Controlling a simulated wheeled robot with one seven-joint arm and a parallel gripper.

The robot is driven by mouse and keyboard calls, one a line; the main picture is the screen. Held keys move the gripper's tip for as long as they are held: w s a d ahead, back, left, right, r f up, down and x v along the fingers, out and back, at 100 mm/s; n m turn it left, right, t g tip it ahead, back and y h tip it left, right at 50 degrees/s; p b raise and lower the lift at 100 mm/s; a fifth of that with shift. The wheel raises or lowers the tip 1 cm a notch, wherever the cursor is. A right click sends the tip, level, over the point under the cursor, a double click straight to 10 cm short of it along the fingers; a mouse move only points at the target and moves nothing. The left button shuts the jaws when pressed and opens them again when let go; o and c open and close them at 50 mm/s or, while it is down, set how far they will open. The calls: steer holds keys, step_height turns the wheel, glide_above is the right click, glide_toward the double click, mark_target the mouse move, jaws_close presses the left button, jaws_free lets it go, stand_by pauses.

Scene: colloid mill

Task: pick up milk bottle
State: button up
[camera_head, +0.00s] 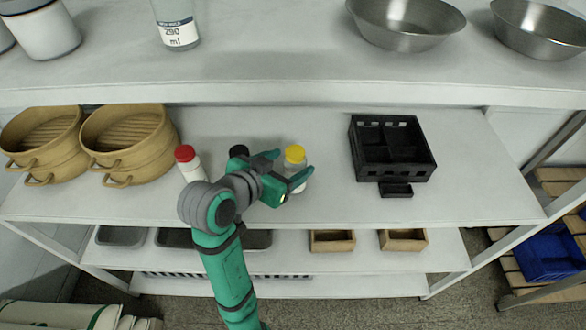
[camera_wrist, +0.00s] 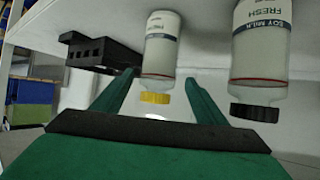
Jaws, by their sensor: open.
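Three white capped bottles stand upright in a row on the middle shelf. One has a red cap (camera_head: 188,165), one a black cap (camera_head: 238,152), one a yellow cap (camera_head: 295,155). In the wrist view, which is upside down, the yellow-capped bottle (camera_wrist: 160,50) shows "FRESH", the rest of its label cut off. The black-capped bottle (camera_wrist: 261,50) reads "SOY MILK FRESH". The red-capped bottle's label cannot be read. My gripper (camera_head: 291,164) is open, its fingers on either side of the yellow-capped bottle in the picture; contact cannot be told. My arm hides part of the bottles.
A black crate (camera_head: 432,160) stands to the right, with a small black box (camera_head: 395,190) before it. Tan steamer baskets (camera_head: 128,143) stand at the left. The upper shelf (camera_head: 280,75) runs above and behind. The shelf between the yellow-capped bottle and crate is clear.

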steer(key=shift+w+d+f, duration=0.3)
steer(key=shift+d+f, duration=0.05)
steer(key=shift+d, duration=0.3)
steer(key=shift+x, duration=2.65)
steer(key=shift+a, duration=0.2)
steer(key=shift+c, duration=0.6)
steer(key=c, duration=1.2)
